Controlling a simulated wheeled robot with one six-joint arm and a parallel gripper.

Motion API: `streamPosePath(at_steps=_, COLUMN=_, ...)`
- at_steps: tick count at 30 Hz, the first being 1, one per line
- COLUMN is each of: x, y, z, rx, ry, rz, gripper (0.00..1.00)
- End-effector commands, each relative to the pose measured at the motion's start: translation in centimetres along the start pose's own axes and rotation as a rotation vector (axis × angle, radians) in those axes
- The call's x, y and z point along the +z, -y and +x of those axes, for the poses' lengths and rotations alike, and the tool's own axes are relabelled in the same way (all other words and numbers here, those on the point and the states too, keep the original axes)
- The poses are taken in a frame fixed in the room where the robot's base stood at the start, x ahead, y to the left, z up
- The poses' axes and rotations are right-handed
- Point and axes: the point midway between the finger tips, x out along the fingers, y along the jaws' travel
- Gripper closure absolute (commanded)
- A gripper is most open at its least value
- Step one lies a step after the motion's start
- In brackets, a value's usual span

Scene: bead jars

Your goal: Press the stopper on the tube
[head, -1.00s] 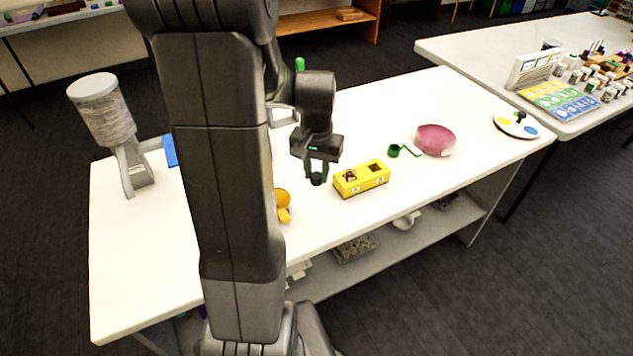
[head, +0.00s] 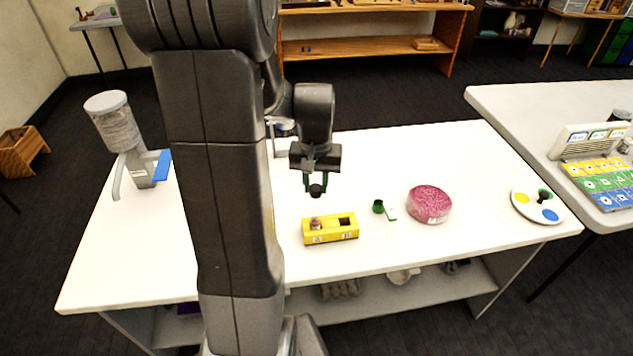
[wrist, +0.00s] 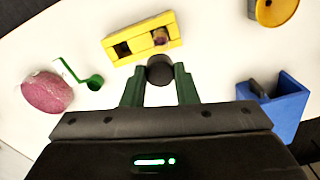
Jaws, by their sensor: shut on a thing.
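My gripper (head: 316,184) is shut on a dark round stopper (head: 316,191), held in the air above the table beyond the yellow block (head: 346,238). In the wrist view the stopper (wrist: 160,70) sits between the green fingertips of my gripper (wrist: 159,78). The block (wrist: 146,53) lies just past it, with two openings. A small tube (head: 316,223) with brownish-purple contents stands in one opening; it also shows in the wrist view (wrist: 159,37). The other opening looks dark and empty. The stopper and tube are apart.
A green scoop (head: 378,206) and a pink bead jar (head: 429,204) lie right of the block. A palette (head: 538,205) is near the right edge. A grey dispenser (head: 120,135) with a blue part stands left. An orange round thing (wrist: 275,10) shows in the wrist view.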

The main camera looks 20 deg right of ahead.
Motion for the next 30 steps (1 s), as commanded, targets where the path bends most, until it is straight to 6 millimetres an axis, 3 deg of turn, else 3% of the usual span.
streamPosePath(at_steps=8, x=0.0, y=0.0, z=1.6, rx=0.000, ry=0.000, rz=-0.001, gripper=0.94)
streamPosePath(at_steps=21, x=0.0, y=0.0, z=5.7, rx=0.000, ry=0.001, rz=0.000, gripper=0.94)
streamPosePath(at_steps=30, x=0.0, y=0.0, z=6.4, rx=0.000, ry=0.000, rz=0.000, gripper=0.94)
